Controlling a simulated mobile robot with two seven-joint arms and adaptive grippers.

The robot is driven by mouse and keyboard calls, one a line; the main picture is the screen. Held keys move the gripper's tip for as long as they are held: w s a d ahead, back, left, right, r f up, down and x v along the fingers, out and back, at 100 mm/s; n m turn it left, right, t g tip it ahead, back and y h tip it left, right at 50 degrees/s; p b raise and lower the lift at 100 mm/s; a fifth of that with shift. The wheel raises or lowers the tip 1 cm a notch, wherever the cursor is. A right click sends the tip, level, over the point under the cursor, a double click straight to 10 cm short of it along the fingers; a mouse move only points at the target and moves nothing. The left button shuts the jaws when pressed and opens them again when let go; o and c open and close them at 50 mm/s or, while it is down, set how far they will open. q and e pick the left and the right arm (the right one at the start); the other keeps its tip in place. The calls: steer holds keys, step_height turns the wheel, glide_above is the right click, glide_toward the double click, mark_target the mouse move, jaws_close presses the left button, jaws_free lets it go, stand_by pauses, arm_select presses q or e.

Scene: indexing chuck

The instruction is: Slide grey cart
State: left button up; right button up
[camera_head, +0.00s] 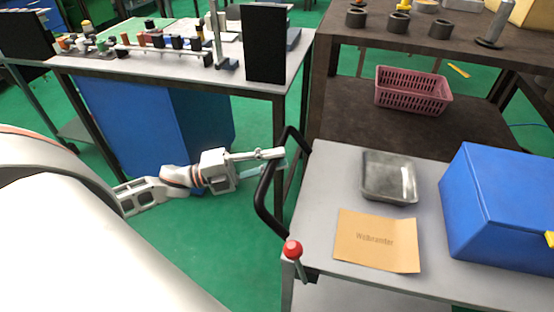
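The grey cart (325,183) has a light grey top and stands at the lower right. A black curved handle (263,199) rises along its left edge. A lever with a red knob (292,249) stands at its near left corner. My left gripper (274,162) reaches in from the left to the handle's upper part. Its two fingers are apart, one above the other in the picture, with their tips overlapping the handle bar. I cannot tell whether they touch it. My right gripper is not in view.
The cart carries a grey metal tray (389,177), a tan labelled sheet (377,240) and a blue box (505,205). A brown bench with a pink basket (412,91) stands behind it. A workbench with a blue cabinet (150,125) is at upper left. Green floor (220,265) is clear left of the cart.

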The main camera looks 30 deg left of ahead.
arm_select(q)
steer(key=shift+o, duration=1.1)
steer(key=shift+s+a, duration=0.1)
steer(key=shift+a, duration=0.2)
steer(key=shift+d, duration=0.15)
steer(key=v, duration=1.2)
